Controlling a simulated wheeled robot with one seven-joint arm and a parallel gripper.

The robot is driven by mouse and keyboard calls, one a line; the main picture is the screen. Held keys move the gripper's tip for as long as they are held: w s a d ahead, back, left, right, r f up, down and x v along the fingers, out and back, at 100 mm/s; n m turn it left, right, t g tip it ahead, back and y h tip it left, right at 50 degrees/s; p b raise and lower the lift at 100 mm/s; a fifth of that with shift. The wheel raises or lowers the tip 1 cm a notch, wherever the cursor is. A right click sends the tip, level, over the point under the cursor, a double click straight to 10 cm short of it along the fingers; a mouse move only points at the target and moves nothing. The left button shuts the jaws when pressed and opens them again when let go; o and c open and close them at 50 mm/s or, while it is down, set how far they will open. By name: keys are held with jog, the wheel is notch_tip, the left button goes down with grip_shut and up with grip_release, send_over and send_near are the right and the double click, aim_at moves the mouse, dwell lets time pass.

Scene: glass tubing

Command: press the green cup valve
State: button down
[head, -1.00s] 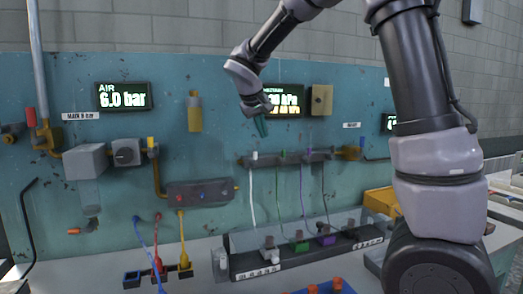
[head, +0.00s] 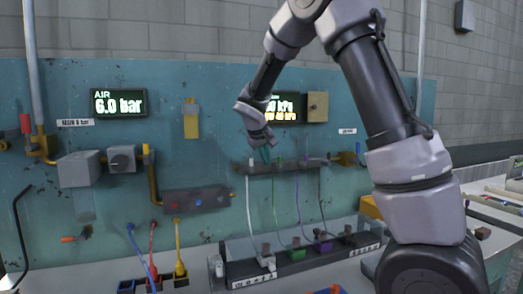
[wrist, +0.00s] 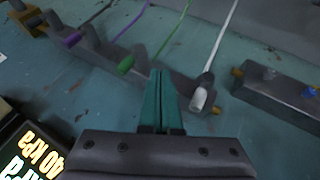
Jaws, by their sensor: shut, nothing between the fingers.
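A grey manifold (head: 262,169) on the teal wall panel carries several coloured valve tops with tubes hanging below. The green one shows in the wrist view (wrist: 125,65), left of my fingertips, with a green tube from it. The white one (wrist: 198,100) is just right of the fingers, and a purple one (wrist: 72,39) is further left. My gripper (head: 267,148) is at the manifold's upper left in the head view. Its teal fingers (wrist: 160,75) are together and empty. In the head view the gripper partly covers the green valve; contact cannot be told.
Below, a dark rack (head: 243,270) on the bench holds several coloured blocks, including a green one (head: 297,254). A lit display (head: 286,108) sits just behind and above my gripper. A second grey block (wrist: 285,98) with a blue top is to the right in the wrist view.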

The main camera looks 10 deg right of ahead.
aim_at(280, 157)
jog(key=shift+w+d+r, duration=0.1)
jog(key=shift+w+d, duration=0.2)
jog(key=shift+d, duration=0.45)
jog(key=shift+w+d+r, duration=0.1)
jog(key=shift+w+d, duration=0.15)
jog(key=shift+d, duration=0.5)
jog(key=shift+d+r+y, duration=0.15)
jog(key=shift+d+y, duration=0.25)
jog(key=shift+y, duration=0.2)
jog(key=shift+w+d+r+m+g+y, duration=0.15)
jog(key=shift+d+m+g+y, duration=0.1)
jog(key=shift+d+y, duration=0.25)
jog(key=shift+w+d+r+m+g+y, duration=0.15)
jog(key=shift+d+m+y, duration=0.15)
jog(key=shift+y, duration=0.3)
jog(key=d+f+m+y, duration=0.1)
jog(key=d+y, duration=0.1)
jog(key=y, duration=0.2)
jog(key=d+f+m+y, duration=0.1)
jog(key=d+y, duration=0.1)
jog(key=y, duration=0.2)
jog(key=w+d+f+m+g+y, duration=0.1)
jog(key=d+y, duration=0.1)
jog(key=y, duration=0.2)
jog(key=shift+d+f, duration=0.1)
jog(key=shift+f, duration=0.1)
jog(key=shift+d+f, duration=0.15)
jog(key=shift+f, duration=0.1)
jog(key=shift+r, duration=0.1)
